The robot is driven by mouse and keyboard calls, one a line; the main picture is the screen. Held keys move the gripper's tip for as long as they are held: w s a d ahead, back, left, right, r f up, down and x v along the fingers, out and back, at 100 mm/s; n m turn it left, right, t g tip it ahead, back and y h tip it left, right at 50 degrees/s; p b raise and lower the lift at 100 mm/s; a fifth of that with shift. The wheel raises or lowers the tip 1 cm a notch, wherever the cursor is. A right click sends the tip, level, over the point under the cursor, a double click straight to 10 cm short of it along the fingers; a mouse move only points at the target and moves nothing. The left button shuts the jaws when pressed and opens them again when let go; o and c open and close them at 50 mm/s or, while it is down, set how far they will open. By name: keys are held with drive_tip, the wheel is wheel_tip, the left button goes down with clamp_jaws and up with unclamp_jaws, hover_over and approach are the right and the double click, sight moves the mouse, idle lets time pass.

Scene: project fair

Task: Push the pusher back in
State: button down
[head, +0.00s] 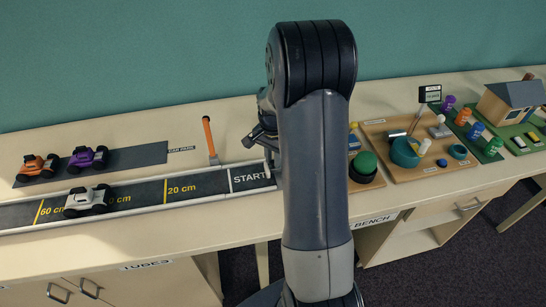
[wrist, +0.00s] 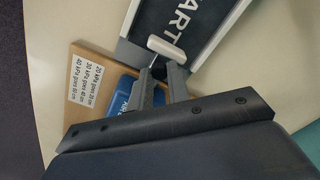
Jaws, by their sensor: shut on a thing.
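The pusher (wrist: 167,47) shows in the wrist view as a white crossbar on a thin metal rod, by the START end of the dark track. My gripper (wrist: 160,72) is shut on the pusher, its fingertips at the rod just behind the crossbar. A blue block (wrist: 122,108) with white lettering lies below the fingers, partly hidden by them. It sits on a tan board (wrist: 85,105) with a printed pressure label. In the head view my arm hides the pusher and most of the blue block's board.
The track (head: 150,196) runs left from START, with a white car (head: 88,201) on it. Orange (head: 38,168) and purple (head: 88,158) cars stand on the car park strip behind. An orange-handled lever (head: 210,138) stands beside the track. Another project board (head: 385,132) stands right of my arm.

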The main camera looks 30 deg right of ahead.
idle(0.3)
drive_tip(key=shift+s+d, duration=0.2)
drive_tip(key=shift+d, duration=0.4)
drive_tip(key=shift+s+d, duration=0.15)
drive_tip(key=shift+d, duration=0.45)
drive_tip(key=c, duration=1.3)
unclamp_jaws()
drive_tip(key=shift+c, duration=0.2)
